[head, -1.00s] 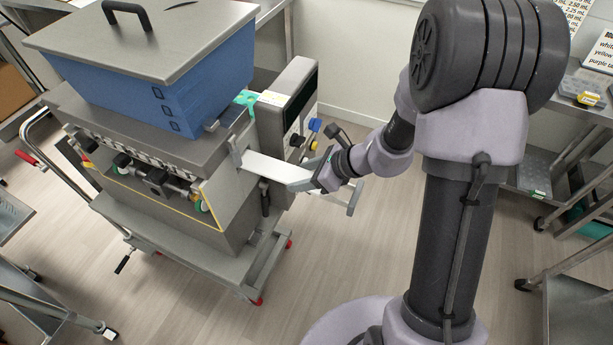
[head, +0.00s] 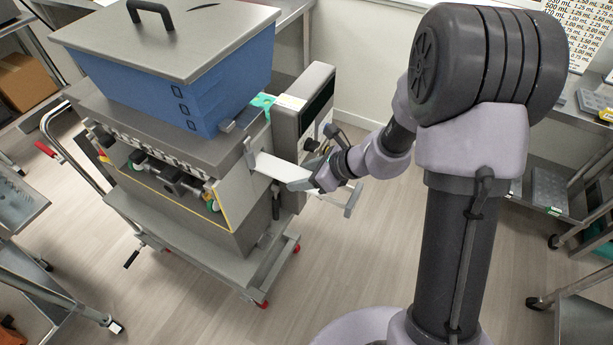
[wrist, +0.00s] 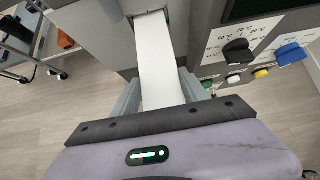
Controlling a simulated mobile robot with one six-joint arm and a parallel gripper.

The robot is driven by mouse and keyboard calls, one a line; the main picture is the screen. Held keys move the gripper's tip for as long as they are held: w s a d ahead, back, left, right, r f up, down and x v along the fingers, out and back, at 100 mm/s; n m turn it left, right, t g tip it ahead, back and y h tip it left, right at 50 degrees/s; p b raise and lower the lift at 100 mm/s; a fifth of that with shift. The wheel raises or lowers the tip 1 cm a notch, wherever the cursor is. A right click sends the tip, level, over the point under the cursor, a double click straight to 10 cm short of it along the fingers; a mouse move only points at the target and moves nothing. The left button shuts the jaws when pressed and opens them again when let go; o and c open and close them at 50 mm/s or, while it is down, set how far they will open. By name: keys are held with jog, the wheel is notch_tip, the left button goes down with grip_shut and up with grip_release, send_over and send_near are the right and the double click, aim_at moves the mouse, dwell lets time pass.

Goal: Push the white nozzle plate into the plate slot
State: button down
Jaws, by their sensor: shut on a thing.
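The white nozzle plate (head: 280,167) is a long flat strip. Its far end is inside the plate slot (wrist: 149,15) in the depositor's side wall, below the blue hopper (head: 185,85). Its near part sticks out of the wall, and it also shows in the wrist view (wrist: 160,62). My gripper (head: 312,183) is shut on the near end of the plate, with one finger on each side of it in the wrist view (wrist: 160,100). The end inside the machine is hidden.
A control box (head: 305,100) stands just right of the slot; its black, yellow and blue knobs (wrist: 261,73) are close to my gripper in the wrist view. The depositor stands on a wheeled cart (head: 225,268). The floor in front of it is clear.

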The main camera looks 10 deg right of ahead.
aim_at(266, 162)
jog(key=shift+w+a, duration=1.05)
jog(key=shift+a, duration=0.4)
jog(key=shift+w+a, duration=1.05)
jog(key=shift+a, duration=0.4)
jog(key=shift+w+a, duration=1.05)
jog(key=shift+a, duration=0.4)
jog(key=shift+s+d, duration=0.1)
jog(key=shift+d, duration=0.1)
jog(key=shift+a, duration=0.1)
jog(key=shift+a+r, duration=0.1)
jog(key=shift+a, duration=0.05)
